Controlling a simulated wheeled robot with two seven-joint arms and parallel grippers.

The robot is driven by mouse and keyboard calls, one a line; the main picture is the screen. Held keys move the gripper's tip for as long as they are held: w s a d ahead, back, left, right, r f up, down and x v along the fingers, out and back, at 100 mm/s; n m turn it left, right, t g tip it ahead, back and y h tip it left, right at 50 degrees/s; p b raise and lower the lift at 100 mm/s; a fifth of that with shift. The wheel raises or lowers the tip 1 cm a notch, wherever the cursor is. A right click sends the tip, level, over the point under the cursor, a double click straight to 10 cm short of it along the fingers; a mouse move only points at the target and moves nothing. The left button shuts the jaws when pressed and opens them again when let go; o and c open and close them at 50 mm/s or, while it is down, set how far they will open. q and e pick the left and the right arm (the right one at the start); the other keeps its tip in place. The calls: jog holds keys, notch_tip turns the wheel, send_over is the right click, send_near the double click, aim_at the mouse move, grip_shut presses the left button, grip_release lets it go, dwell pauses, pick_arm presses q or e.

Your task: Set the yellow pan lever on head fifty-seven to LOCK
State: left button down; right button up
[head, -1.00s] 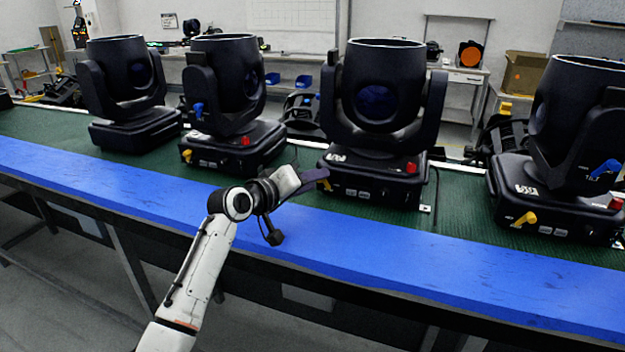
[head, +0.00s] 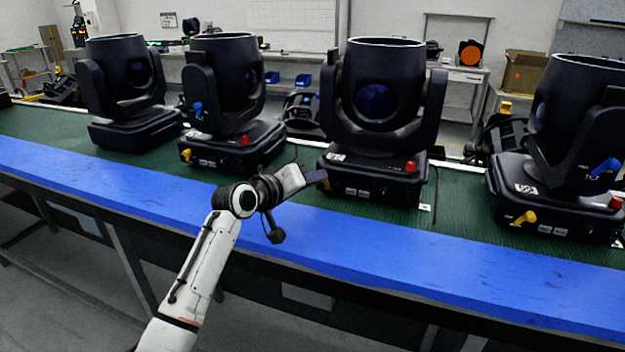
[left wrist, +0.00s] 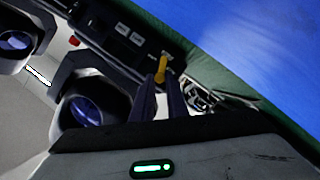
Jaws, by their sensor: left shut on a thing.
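The third moving head from the left (head: 375,100) is black and stands on the bench with a red knob at its base. My left gripper (head: 320,178) is at the left front corner of that base. In the left wrist view the yellow lever (left wrist: 161,68) sticks out from the black base panel, and my left gripper's dark fingers (left wrist: 163,88) are shut on it. In the head view the gripper hides this lever. The number on the head and the lever's lettering are too small to read. My right gripper is not in view.
Other black heads stand on the left (head: 125,80), beside it (head: 228,90) and at the right (head: 575,130). The right one's yellow lever (head: 525,218) and blue lever (head: 606,168) show. The blue front strip (head: 430,250) of the bench is clear.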

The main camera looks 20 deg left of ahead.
pick_arm(q)
jog(key=d+m+y, duration=0.2)
jog(key=m, duration=0.1)
jog(key=shift+r+m, duration=0.3)
jog(key=d+m+y, duration=0.1)
jog(key=m+y, duration=0.1)
jog(key=shift+d+m+g, duration=0.2)
jog(key=shift+m+g, duration=0.1)
jog(key=shift+s+d+f+m+y, duration=0.1)
jog(key=shift+d+f+m+y, duration=0.2)
jog(key=shift+m+y, duration=0.4)
jog(key=c, duration=1.7)
grip_release()
jog(key=shift+c, duration=0.2)
jog(key=shift+r, duration=0.1)
jog(key=v, duration=1)
jog(key=shift+s+b, duration=0.2)
jog(key=shift+b, duration=0.2)
